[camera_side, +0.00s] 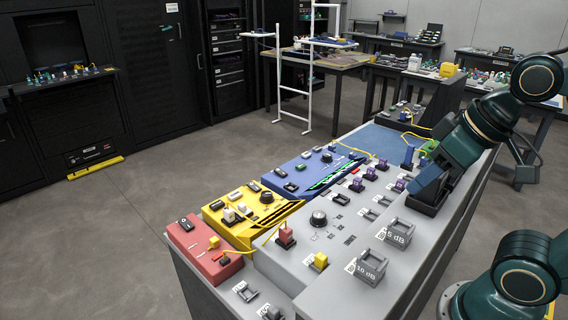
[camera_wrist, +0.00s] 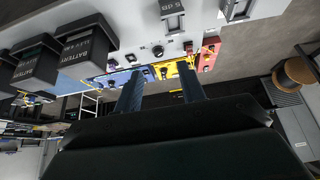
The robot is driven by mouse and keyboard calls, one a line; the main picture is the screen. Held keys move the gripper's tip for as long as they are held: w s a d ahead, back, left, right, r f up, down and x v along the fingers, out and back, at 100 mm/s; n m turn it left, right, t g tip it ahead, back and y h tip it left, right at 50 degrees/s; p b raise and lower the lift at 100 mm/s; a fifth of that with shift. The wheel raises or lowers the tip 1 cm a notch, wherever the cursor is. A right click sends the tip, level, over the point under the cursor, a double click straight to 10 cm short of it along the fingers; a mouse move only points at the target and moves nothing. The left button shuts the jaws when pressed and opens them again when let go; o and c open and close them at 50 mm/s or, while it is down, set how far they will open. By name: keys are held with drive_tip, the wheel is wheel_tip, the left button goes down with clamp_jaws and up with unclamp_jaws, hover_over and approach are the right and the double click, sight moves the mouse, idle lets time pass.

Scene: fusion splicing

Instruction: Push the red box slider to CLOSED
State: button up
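The red box (camera_side: 200,250) sits at the left front end of the row of coloured boxes in the side view. It carries a black control near its far end, a yellow block and a small red piece. Which of these is the slider, and its setting, are too small to tell. The red box (camera_wrist: 206,50) shows small in the wrist view, beyond the right fingertip. My gripper (camera_side: 424,193) is over the right part of the grey panel, well away from the red box. In the wrist view my gripper (camera_wrist: 160,76) has its two fingers apart with nothing between them.
A yellow box (camera_side: 242,228) and a blue box (camera_side: 297,178) stand beyond the red one. The grey panel (camera_side: 285,268) beside them holds a knob, several plugs and raised grey holders (camera_side: 370,266). A yellow cable (camera_side: 262,246) runs over the red box. Black battery boxes (camera_wrist: 85,44) are near my gripper.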

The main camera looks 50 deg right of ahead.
drive_tip(key=w+a+r+g, duration=0.15)
drive_tip(key=w+r, duration=0.25)
drive_tip(key=w, duration=0.6)
drive_tip(key=g, duration=0.4)
hover_over(214, 239)
wheel_tip(214, 239, down, 16)
drive_tip(key=shift+f, duration=0.2)
wheel_tip(214, 239, down, 14)
drive_tip(key=shift+r, duration=0.1)
drive_tip(key=shift+c, duration=0.4)
